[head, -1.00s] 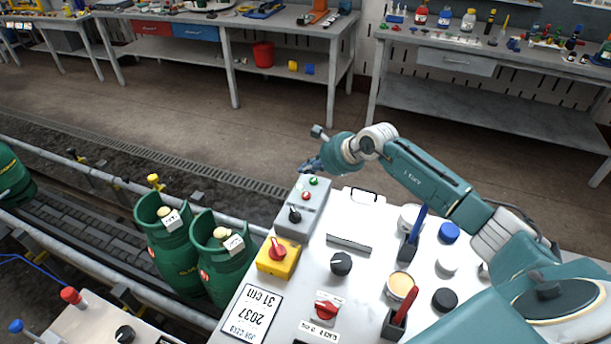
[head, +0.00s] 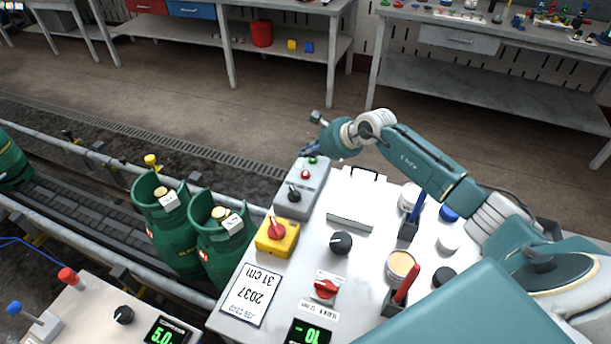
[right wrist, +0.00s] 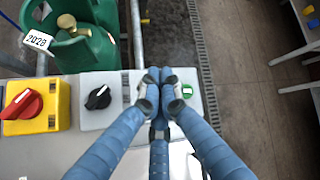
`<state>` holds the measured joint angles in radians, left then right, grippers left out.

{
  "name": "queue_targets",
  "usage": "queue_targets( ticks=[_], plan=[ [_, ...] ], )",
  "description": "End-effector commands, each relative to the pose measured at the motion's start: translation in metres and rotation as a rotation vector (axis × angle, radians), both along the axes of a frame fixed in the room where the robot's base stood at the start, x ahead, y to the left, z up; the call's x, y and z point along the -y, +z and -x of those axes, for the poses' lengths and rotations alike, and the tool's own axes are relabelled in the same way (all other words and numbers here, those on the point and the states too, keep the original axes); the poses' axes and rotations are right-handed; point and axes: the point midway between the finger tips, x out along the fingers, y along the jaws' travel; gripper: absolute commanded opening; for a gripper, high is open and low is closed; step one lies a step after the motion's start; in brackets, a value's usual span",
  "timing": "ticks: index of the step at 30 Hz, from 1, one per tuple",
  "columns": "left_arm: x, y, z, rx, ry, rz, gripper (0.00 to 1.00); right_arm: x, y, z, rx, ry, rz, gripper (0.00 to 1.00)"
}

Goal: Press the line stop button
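A grey control box (head: 300,188) stands at the back left of the white console. It carries a small red button (head: 305,174), a green button (head: 313,160) and a black rotary knob (head: 293,194). My right gripper (head: 311,150) is just above the far end of the box, close to the buttons. In the right wrist view its blue fingers (right wrist: 160,76) are shut together with nothing between them. They cover the place between the black knob (right wrist: 98,96) and the green button (right wrist: 187,90), so the red button is hidden there. Contact cannot be told. My left gripper is not in view.
A yellow box with a red switch (head: 277,237) sits beside the grey box. Green gas cylinders (head: 221,241) stand on the conveyor at the left.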

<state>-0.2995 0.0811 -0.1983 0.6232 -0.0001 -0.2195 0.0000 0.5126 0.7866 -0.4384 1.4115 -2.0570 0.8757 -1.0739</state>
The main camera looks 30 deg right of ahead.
Motion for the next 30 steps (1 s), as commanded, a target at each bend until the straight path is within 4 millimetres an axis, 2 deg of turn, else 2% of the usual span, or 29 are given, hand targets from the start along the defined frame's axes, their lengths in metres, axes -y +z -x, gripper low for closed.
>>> queue_targets(
  ticks=[1, 5, 6, 9, 30],
  plan=[
    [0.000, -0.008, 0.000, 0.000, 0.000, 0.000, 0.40, -0.001, -0.012, 0.000, -0.001, 0.000, -0.001, 0.00],
    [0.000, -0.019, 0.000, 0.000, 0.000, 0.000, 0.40, 0.000, -0.032, 0.000, -0.002, 0.000, 0.000, 0.00],
    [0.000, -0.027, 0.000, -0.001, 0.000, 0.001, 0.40, 0.000, -0.040, 0.000, -0.001, 0.001, 0.001, 0.00],
    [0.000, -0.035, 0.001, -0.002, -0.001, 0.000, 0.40, 0.000, -0.048, 0.000, 0.000, 0.000, 0.001, 0.00],
    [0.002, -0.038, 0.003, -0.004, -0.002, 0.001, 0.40, 0.000, -0.051, 0.000, 0.000, 0.000, 0.000, 0.00]
  ],
)
